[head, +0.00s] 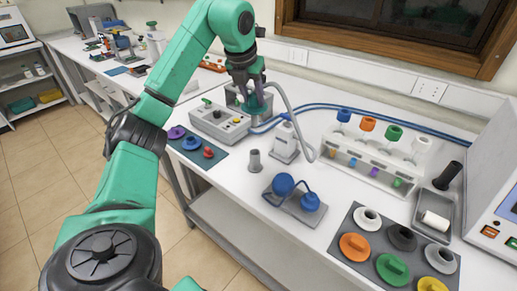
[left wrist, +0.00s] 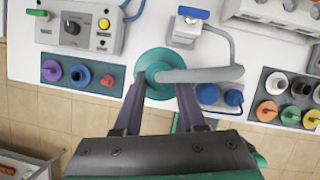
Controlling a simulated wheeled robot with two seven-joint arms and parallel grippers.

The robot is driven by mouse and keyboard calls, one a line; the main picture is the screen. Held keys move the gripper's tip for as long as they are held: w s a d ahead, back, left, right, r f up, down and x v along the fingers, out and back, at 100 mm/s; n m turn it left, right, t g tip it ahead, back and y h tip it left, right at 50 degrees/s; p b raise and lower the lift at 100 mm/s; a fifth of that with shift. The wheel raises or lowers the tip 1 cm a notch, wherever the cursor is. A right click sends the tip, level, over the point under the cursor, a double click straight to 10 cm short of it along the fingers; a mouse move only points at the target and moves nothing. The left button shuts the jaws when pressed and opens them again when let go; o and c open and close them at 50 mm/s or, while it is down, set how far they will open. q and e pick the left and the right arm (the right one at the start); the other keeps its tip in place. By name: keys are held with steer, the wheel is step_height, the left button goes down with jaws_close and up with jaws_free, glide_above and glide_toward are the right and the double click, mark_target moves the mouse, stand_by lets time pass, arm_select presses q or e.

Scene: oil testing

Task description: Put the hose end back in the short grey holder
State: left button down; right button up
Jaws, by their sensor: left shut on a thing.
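My left gripper (head: 257,98) is shut on the green hose end and holds it above the bench. In the left wrist view, the hose end (left wrist: 153,70) is a round green piece between the two fingertips (left wrist: 156,92), with the grey hose (left wrist: 205,74) leaving it to the right. In the head view the grey hose (head: 293,112) arches down toward the white blue-topped dispenser (head: 286,145). The short grey holder (head: 254,161) stands upright on the bench, below the gripper and apart from it. I cannot make it out in the left wrist view. My right gripper is out of view.
A grey control box (head: 219,122) and a mat with coloured knobs (head: 197,147) lie left of the holder. A blue twin-ball device (head: 295,200) is in front right. A rack with coloured caps (head: 372,165) stands farther right. The bench's front edge is close.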

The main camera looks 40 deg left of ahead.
mark_target(248, 111)
arm_select(q)
steer(key=f, duration=0.4)
steer(key=s+f, duration=0.1)
steer(key=f, duration=0.1)
steer(key=shift+a, duration=0.1)
steer(key=f, duration=0.9)
steer(key=shift+w+f, duration=0.25)
steer(key=shift+w, duration=0.15)
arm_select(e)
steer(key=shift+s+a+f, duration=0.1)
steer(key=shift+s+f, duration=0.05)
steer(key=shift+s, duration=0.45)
arm_select(q)
steer(key=shift+c, duration=2.4)
jaws_free()
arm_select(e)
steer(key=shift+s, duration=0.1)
arm_select(q)
steer(key=b+v, duration=0.1)
steer(key=v, duration=1.1)
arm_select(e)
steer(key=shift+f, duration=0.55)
